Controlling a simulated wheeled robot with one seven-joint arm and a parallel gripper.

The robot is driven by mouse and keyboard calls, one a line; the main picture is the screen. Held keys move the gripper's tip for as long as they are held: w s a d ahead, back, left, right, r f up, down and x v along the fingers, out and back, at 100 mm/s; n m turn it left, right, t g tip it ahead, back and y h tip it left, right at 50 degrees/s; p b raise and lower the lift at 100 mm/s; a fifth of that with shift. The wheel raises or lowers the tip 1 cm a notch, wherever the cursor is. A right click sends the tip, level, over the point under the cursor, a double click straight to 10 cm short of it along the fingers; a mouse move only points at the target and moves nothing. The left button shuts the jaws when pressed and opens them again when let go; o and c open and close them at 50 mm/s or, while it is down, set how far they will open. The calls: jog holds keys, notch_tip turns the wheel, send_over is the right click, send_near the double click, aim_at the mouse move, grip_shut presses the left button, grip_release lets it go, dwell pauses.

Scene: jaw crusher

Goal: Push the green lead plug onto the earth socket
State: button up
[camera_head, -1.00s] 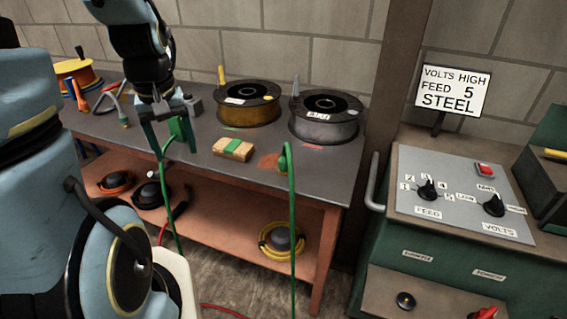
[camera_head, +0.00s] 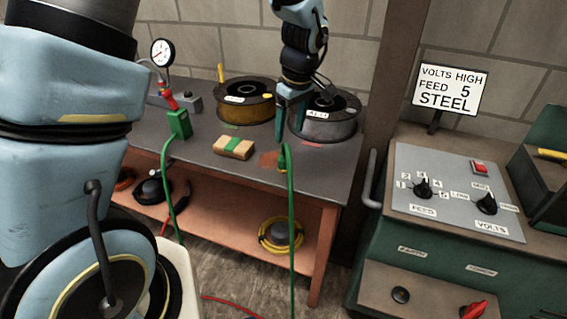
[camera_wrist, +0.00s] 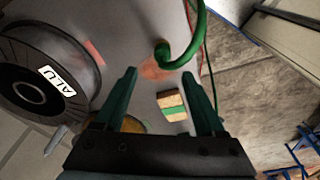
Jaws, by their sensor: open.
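A green lead end (camera_head: 283,160), which looks like the plug, stands at the bench's front edge, its cable hanging to the floor. In the wrist view the green lead (camera_wrist: 188,48) curves beyond my fingertips. My gripper (camera_head: 290,122) is open and empty above and slightly behind that end, its fingers pointing down; it also shows in the wrist view (camera_wrist: 163,88). A green block (camera_head: 179,124) with another green cable stands farther left on the bench.
A dark spool (camera_head: 246,104) and a grey spool marked ALU (camera_head: 325,122) stand at the back of the bench, the grey one close to my gripper. A tan block with a green band (camera_head: 221,142) lies left. A control panel (camera_head: 452,158) stands right.

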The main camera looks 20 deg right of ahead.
aim_at(284, 154)
jog(key=shift+w+a+f+p, duration=0.1)
jog(key=shift+w+f+p, duration=0.05)
jog(key=shift+f, duration=0.75)
jog(key=shift+w+a+f+p, duration=0.1)
jog(key=shift+f+p, duration=0.05)
jog(key=shift+f, duration=0.8)
jog(key=shift+w+f+p, duration=0.15)
jog(key=shift+f, duration=0.75)
jog(key=shift+a+f+p, duration=0.15)
jog(key=shift+f+p, duration=0.3)
jog(key=shift+f, duration=0.05)
jog(key=shift+w+a+f+p, duration=0.1)
jog(key=shift+w+f+p, duration=0.2)
jog(key=shift+f, duration=0.75)
jog(key=shift+w+a+f+p, duration=0.1)
jog(key=shift+f+p, duration=0.25)
jog(key=shift+f, duration=0.65)
grip_shut()
